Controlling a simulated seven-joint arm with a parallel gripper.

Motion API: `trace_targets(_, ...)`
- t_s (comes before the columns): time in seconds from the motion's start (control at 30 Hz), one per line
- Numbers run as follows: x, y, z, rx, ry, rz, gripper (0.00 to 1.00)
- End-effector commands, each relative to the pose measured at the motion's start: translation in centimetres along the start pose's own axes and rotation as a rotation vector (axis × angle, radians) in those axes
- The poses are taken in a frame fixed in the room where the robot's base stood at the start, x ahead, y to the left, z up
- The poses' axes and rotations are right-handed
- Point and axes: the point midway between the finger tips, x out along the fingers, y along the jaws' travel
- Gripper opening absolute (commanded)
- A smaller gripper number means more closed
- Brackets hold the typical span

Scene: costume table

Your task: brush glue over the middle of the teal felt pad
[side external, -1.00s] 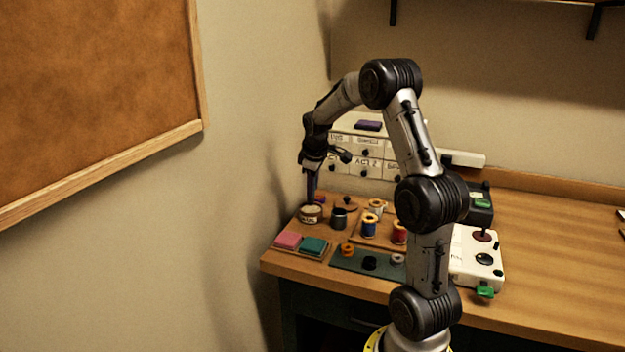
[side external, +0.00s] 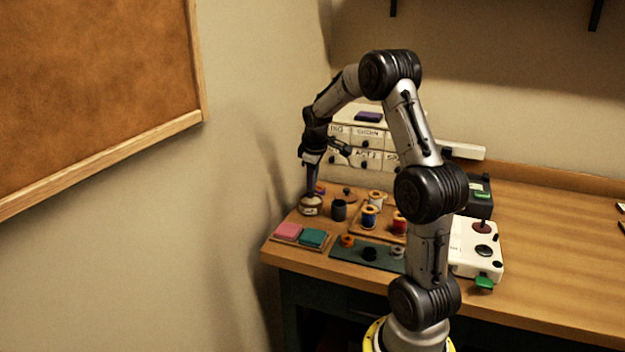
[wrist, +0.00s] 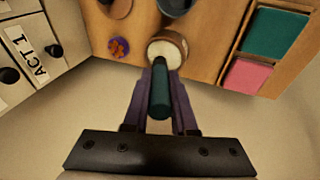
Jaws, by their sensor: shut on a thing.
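My gripper (wrist: 160,75) is shut on the brush, whose dark teal handle (wrist: 160,96) shows between the purple fingers in the wrist view. In the side view my gripper (side external: 312,182) points down over the glue jar (side external: 311,207), and the brush's lower end meets the jar's mouth. The jar's pale top (wrist: 166,50) shows just beyond the handle in the wrist view; the bristles are hidden. The teal felt pad (side external: 313,238) lies flat at the front left of the table, beside the pink pad. It also shows at the upper right of the wrist view (wrist: 275,33).
The pink pad (side external: 288,231) lies left of the teal pad. A dark cup (side external: 339,210) stands close right of the jar, with thread spools (side external: 369,216) beyond. Labelled drawers (side external: 367,137) stand behind, and the wall is close on the left.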

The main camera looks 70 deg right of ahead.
Motion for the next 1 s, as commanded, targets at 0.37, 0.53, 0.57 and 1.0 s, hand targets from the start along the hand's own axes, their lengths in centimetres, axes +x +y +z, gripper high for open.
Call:
trace_targets(0.37, 0.4, -0.1, 0.1, 0.0, -0.001, -0.001, 0.0)
trace_targets(0.53, 0.6, -0.2, 0.1, 0.0, -0.001, -0.001, 0.0)
trace_targets(0.57, 0.7, -0.2, 0.1, 0.0, -0.001, -0.001, 0.0)
trace_targets(1.0, 1.1, -0.3, 0.2, 0.0, -0.001, 0.0, 0.0)
